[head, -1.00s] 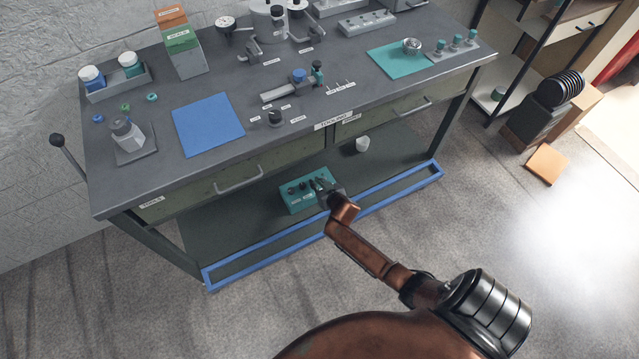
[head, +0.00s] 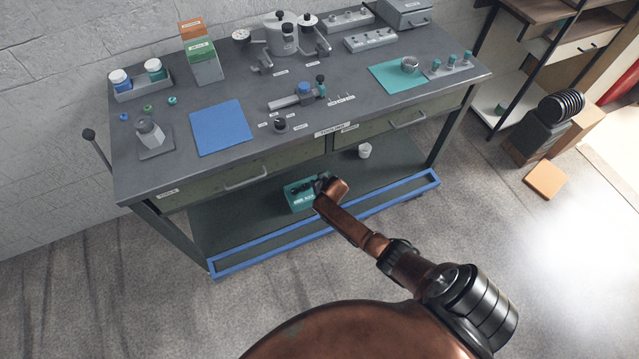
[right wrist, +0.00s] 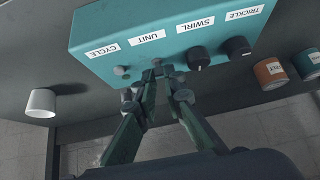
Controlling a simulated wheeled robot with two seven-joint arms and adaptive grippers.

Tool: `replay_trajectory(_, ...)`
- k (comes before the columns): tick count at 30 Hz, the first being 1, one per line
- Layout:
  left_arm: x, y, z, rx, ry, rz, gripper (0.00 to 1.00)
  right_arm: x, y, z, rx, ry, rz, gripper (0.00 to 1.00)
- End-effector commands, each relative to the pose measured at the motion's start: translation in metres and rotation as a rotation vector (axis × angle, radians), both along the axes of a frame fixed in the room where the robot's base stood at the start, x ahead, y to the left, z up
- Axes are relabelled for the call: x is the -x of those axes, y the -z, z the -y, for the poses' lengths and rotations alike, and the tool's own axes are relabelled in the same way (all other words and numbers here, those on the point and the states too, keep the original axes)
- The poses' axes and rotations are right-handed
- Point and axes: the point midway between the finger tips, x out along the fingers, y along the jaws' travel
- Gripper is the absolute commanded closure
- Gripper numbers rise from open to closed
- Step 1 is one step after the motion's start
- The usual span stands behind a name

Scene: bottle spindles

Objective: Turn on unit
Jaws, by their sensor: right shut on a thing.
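The teal control box (head: 298,198) sits on the lower shelf of the workbench. In the right wrist view the box (right wrist: 140,20) carries the labels CYCLE, UNIT (right wrist: 147,37), SWIRL and TRICKLE. My right gripper (right wrist: 162,74) reaches its fingertips to the small switch (right wrist: 157,62) below the UNIT label and is shut on it. The fingertips hide most of this switch, so its position cannot be told. In the head view my right gripper (head: 320,186) covers the right part of the box. My left gripper is not in view.
Dark knobs sit under SWIRL (right wrist: 199,58) and TRICKLE (right wrist: 236,48); a small grey control (right wrist: 121,71) is under CYCLE. A white cup (head: 364,150) stands on the lower shelf. A blue frame (head: 330,226) edges the shelf front. The benchtop (head: 300,135) overhangs the box.

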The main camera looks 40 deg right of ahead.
Motion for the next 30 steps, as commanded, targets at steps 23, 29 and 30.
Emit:
replay_trajectory(23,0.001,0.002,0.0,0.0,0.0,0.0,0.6,-0.014,0.0,0.003,-0.084,0.001,-0.347,1.0)
replay_trajectory(29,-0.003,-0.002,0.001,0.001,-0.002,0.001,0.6,-0.015,0.0,0.003,-0.089,0.0,-0.372,1.0)
replay_trajectory(30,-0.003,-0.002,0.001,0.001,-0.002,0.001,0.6,-0.015,0.0,0.003,-0.09,0.0,-0.374,1.0)
